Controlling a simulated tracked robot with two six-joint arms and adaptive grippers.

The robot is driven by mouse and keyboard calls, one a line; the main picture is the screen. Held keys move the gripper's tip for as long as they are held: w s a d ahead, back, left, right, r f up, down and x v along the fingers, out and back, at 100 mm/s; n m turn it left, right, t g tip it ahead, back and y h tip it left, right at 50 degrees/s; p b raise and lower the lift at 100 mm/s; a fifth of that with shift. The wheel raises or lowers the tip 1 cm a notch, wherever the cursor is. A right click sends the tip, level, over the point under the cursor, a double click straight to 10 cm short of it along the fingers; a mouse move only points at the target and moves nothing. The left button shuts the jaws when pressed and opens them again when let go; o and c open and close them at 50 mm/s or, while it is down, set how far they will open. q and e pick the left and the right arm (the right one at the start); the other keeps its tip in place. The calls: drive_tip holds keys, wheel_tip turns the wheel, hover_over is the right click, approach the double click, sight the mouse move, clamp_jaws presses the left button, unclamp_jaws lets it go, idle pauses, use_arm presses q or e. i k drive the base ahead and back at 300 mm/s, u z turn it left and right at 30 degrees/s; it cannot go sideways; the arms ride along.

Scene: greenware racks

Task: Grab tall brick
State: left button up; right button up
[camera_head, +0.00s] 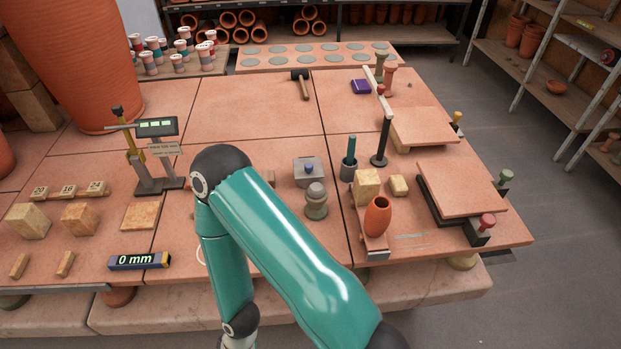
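Several pale bricks are in view, and I cannot tell for certain which is the tall brick. A yellowish upright brick (367,186) stands right of centre, behind an orange clay vase (377,216), with a lower small block (398,185) beside it. At the left are a cream block (29,221), an orange-brown block (80,218) and a flat square block (140,217). Two small slim pieces (18,265) lie in front of them. A teal arm of mine crosses the middle foreground and hides part of the table. Neither gripper shows.
A gauge stand (157,150) and a "0 mm" display (139,261) are at the left. A grey weight (316,201), a dark cup (348,168) and a black post (384,140) stand near centre. Slabs (462,185) lie at the right. The back middle tiles are mostly clear.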

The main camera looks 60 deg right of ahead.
sight(366, 186)
drive_tip(key=z, duration=0.8)
drive_tip(key=i, duration=0.15)
drive_tip(key=u, duration=2.45)
drive_tip(key=k, duration=0.85)
drive_tip(key=z, duration=0.65)
drive_tip(key=k, duration=0.9)
drive_tip(key=z, duration=0.8)
